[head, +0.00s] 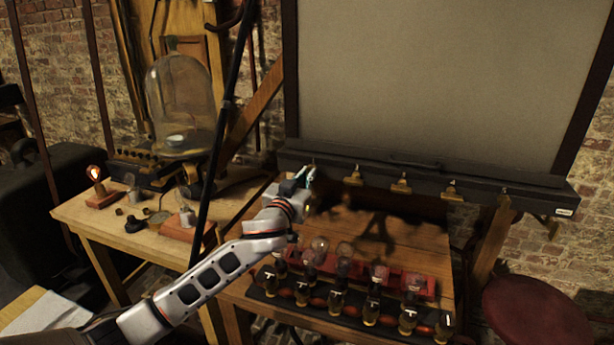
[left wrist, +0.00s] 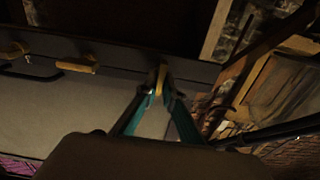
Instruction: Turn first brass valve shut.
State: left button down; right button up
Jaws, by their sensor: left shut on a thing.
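A row of brass valves runs along the front of a dark rail below a large grey panel. The first brass valve (left wrist: 162,74) is at the left end of the row in the head view, mostly hidden there by my gripper. My left gripper (head: 307,176) reaches up to it from the left. In the left wrist view its teal fingers (left wrist: 160,97) are closed on the valve's upright-looking handle. The second valve (head: 352,177), third valve (head: 401,186) and fourth valve (head: 453,195) stand apart to the right. My right gripper is not in view.
Below the rail, a wooden table (head: 425,238) carries a red rack (head: 412,284) of glass jars and bulbs. A side table at left holds a glass bell jar (head: 180,95) and small apparatus. A red stool (head: 535,312) stands at lower right.

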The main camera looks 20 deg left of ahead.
pick_arm(q)
jog(key=m, duration=1.7)
jog(key=shift+d+f, duration=0.25)
jog(key=shift+m, duration=0.5)
jog(key=c, duration=2.2)
grip_release()
jog(key=s, duration=1.2)
jog(key=shift+a, duration=0.2)
